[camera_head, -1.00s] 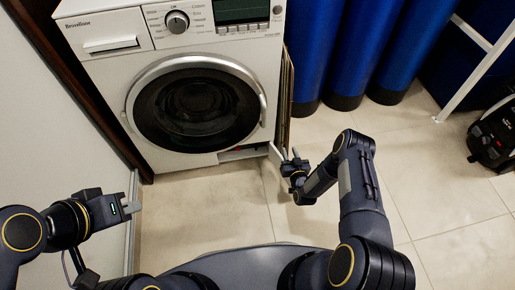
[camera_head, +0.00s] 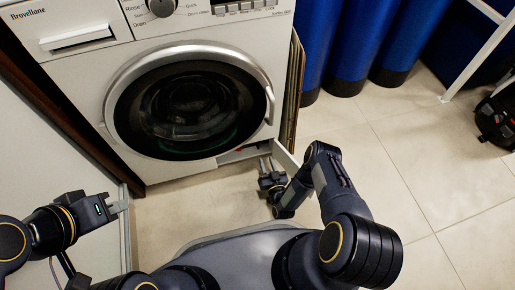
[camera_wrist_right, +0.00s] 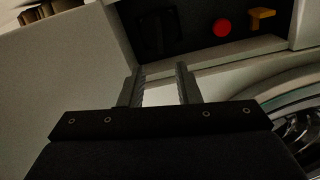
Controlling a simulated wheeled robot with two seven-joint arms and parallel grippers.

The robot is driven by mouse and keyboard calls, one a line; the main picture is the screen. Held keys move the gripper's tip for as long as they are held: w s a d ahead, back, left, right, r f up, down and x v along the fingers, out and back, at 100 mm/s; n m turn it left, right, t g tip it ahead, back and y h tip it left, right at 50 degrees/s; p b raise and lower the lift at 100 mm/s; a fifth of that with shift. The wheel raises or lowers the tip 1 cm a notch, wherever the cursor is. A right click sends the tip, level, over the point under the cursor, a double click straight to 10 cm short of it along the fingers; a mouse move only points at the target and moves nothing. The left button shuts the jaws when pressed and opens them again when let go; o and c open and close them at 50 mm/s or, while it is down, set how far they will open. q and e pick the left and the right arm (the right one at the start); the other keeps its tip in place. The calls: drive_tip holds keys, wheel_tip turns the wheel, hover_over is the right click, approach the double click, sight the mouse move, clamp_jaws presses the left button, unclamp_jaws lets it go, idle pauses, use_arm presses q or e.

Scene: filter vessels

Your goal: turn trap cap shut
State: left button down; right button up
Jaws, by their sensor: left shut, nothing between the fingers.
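The washing machine (camera_head: 190,65) has an open recess (camera_head: 240,153) low at its right front corner. In the right wrist view the dark recess shows a red round part (camera_wrist_right: 222,28), a yellow lever-like part (camera_wrist_right: 262,18) and a dark, dim shape (camera_wrist_right: 158,32) that may be the trap cap; its turn cannot be made out. My right gripper (camera_head: 267,163) is open and empty just in front of the recess; its two fingers also show in the right wrist view (camera_wrist_right: 159,84), apart from the parts inside. My left gripper (camera_head: 122,206) is shut and empty at the left, away from the machine.
An open white flap (camera_head: 286,160) stands beside the recess, close to my right gripper. The round door (camera_head: 190,108) is above. Blue cylinders (camera_head: 352,45) stand behind at the right. A white wall panel (camera_head: 50,150) is at the left.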

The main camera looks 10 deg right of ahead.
sight(260, 144)
drive_tip(key=w+b, duration=0.1)
drive_tip(key=w, duration=0.1)
drive_tip(key=w+b, duration=0.1)
drive_tip(key=w, duration=0.2)
drive_tip(key=w+b, duration=0.1)
drive_tip(key=w, duration=0.2)
drive_tip(key=shift+w+a+f, duration=0.1)
drive_tip(key=shift+a+f, duration=0.1)
drive_tip(key=shift+f, duration=0.05)
clamp_jaws()
